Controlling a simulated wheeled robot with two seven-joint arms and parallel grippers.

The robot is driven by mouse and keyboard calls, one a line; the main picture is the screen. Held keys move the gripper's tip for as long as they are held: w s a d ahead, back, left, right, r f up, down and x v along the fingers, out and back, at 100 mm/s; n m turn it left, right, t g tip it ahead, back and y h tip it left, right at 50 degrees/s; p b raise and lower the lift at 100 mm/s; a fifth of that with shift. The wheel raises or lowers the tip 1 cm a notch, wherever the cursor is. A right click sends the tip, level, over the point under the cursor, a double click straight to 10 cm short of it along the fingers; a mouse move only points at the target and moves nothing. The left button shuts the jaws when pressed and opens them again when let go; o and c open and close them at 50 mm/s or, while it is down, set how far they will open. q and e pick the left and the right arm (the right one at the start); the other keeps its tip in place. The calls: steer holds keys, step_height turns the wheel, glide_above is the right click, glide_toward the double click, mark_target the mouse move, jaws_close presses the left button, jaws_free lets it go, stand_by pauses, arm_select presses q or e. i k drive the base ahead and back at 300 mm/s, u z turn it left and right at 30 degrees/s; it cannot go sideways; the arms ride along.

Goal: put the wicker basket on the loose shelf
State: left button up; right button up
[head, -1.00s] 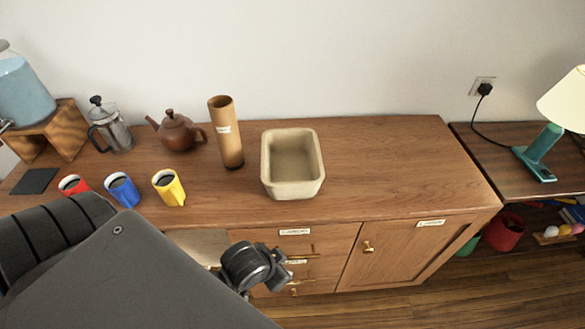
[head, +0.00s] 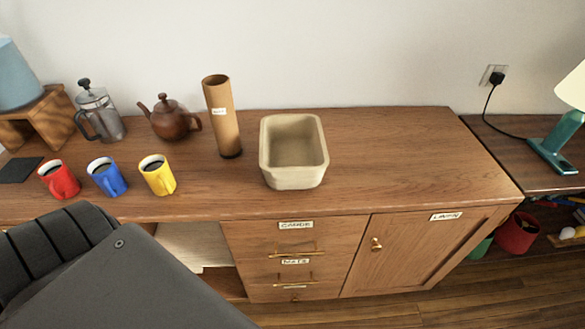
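A beige rectangular open bin (head: 293,181) stands upright on the wooden sideboard, right of the bamboo tube. It looks empty. I cannot tell if it is woven, and I see no other basket. In the sideboard's front, left of the drawers, an open bay holds a pale board-like surface (head: 196,247). I cannot tell if this is the loose shelf, as my dark body parts cover much of the bay. Neither of my grippers is in view.
Red (head: 59,181), blue (head: 108,177) and yellow (head: 158,176) mugs stand along the sideboard's front left. Behind them are a French press (head: 101,115), a teapot (head: 172,120) and a bamboo tube (head: 223,118). The sideboard top (head: 410,155) right of the bin is clear.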

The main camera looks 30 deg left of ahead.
mark_target(195, 235)
steer(key=z, duration=2.3)
steer(key=i, duration=1.6)
steer(key=u, duration=3.5)
